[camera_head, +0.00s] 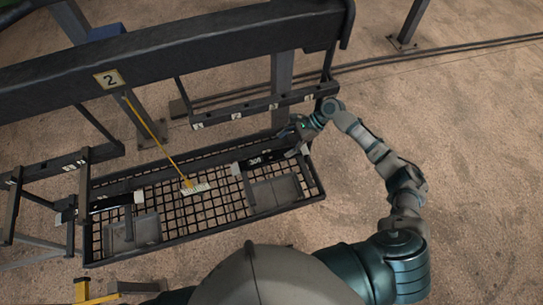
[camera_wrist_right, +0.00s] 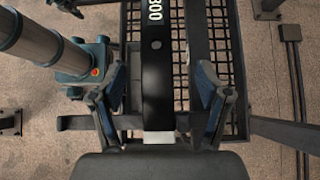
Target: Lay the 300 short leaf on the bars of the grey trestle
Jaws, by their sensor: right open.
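The 300 short leaf (camera_head: 272,157) is a black strip with a white label and pale ends, lying at the right of the mesh tray. In the right wrist view the leaf (camera_wrist_right: 157,85) runs lengthwise between my fingers, with its white end near the palm. My right gripper (camera_head: 299,138) is at the leaf's right end; in the wrist view its fingers (camera_wrist_right: 163,100) stand apart on either side of it, with gaps. I cannot surely pick out the grey trestle; a dark grey frame with bars (camera_head: 60,164) stands at the left. My left gripper is not in view.
The mesh tray (camera_head: 180,230) also holds another black leaf (camera_head: 112,203) at the left. A large dark beam (camera_head: 190,45) tagged 2 crosses above, with a yellow rod (camera_head: 152,130) hanging down. A labelled rail (camera_head: 250,108) lies behind. Open floor is at the right.

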